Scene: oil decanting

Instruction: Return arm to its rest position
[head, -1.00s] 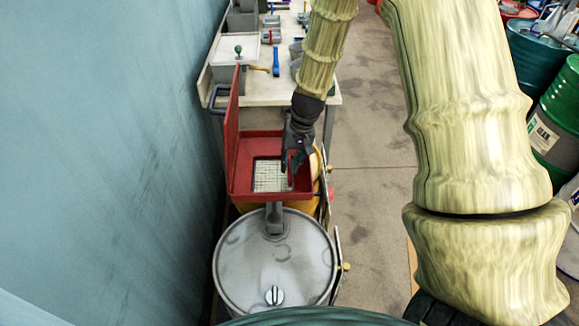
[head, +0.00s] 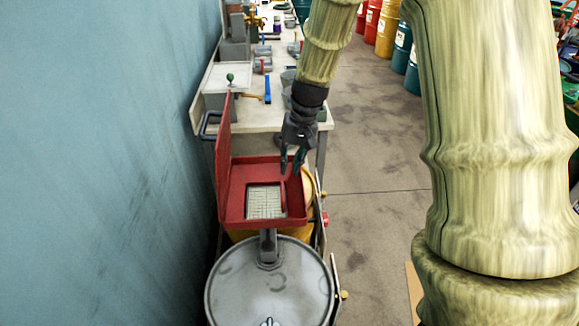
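My gripper (head: 291,170) hangs at the end of my pale-yellow sleeved arm, fingers pointing down. It is above the right part of an open red funnel box (head: 237,213). The two dark fingers stand apart, with nothing seen between them. The box has a pale mesh grid in its floor and its lid stands raised on the left. The box sits above a grey drum (head: 270,285) and a yellow drum behind it.
A workbench (head: 270,118) with tools, trays and a green-knobbed box lies beyond the funnel. A blue wall (head: 100,160) stands close on the left. Coloured drums (head: 389,28) stand at the back right. The floor (head: 375,130) right of the bench is clear.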

